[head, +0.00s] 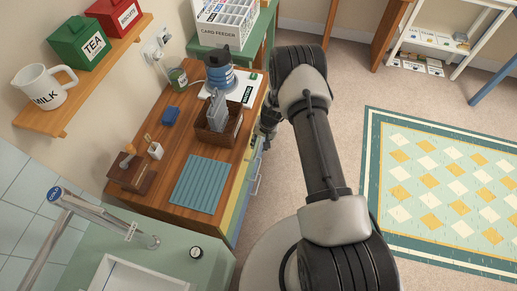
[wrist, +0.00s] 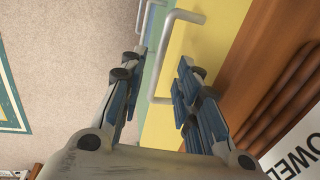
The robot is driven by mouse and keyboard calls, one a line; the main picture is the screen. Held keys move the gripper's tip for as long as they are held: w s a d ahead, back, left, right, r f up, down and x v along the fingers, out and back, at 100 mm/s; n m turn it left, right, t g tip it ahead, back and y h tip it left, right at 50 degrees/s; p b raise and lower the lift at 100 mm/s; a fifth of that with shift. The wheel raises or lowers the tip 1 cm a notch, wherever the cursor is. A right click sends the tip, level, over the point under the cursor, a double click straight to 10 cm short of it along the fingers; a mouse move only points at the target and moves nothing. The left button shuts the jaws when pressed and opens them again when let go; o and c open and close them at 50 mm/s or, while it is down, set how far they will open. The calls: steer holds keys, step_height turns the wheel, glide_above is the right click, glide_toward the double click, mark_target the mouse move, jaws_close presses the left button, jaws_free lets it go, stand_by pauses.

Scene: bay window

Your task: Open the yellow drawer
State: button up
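The yellow drawer front (wrist: 208,40) fills the middle right of the wrist view. Its pale grey bar handle (wrist: 162,55) stands out from the front. My gripper (wrist: 158,66) is open, with one finger on each side of this handle. The handle bar shows in the gap between the fingertips, and I see no clear contact. In the head view my gripper (head: 268,120) is at the front side of the wooden-topped cabinet, partly hidden by my arm. The drawer shows no visible gap in the wrist view.
A blue-green front with another handle (wrist: 141,16) lies beside the yellow one. Carpeted floor and a patterned rug (head: 440,190) lie to the right.

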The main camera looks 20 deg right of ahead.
mark_target(258, 149)
steer(key=shift+w+a+f+b, duration=0.1)
steer(key=shift+a+f+b, duration=0.1)
steer(key=shift+f, duration=0.7)
steer(key=shift+w+a+f+b, duration=0.1)
steer(key=shift+a+f+b, duration=0.05)
steer(key=shift+f, duration=0.75)
steer(key=shift+c, duration=0.4)
jaws_close()
